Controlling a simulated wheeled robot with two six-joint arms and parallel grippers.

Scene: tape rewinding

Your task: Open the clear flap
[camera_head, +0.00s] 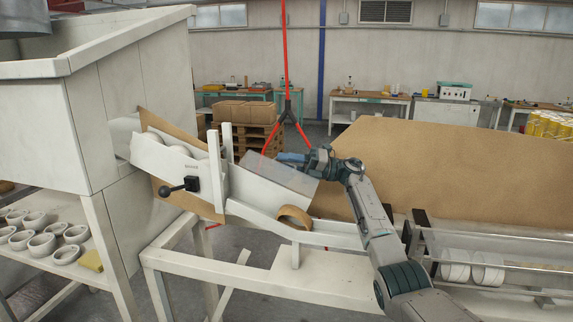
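A pale, see-through flap (283,176) sits on the sloped white chute (250,187), just right of the two white upright posts. My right gripper (284,158) reaches in from the right, at the flap's upper edge. Its fingers point left. I cannot tell whether they touch the flap, or whether they are open or shut. My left gripper is not in view.
A brown tape roll (294,217) rests on the chute below the flap. A black-knobbed lever (179,187) sticks out at the left. A clear rail with white rolls (471,268) lies at the right. A large brown board (450,165) stands behind my arm.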

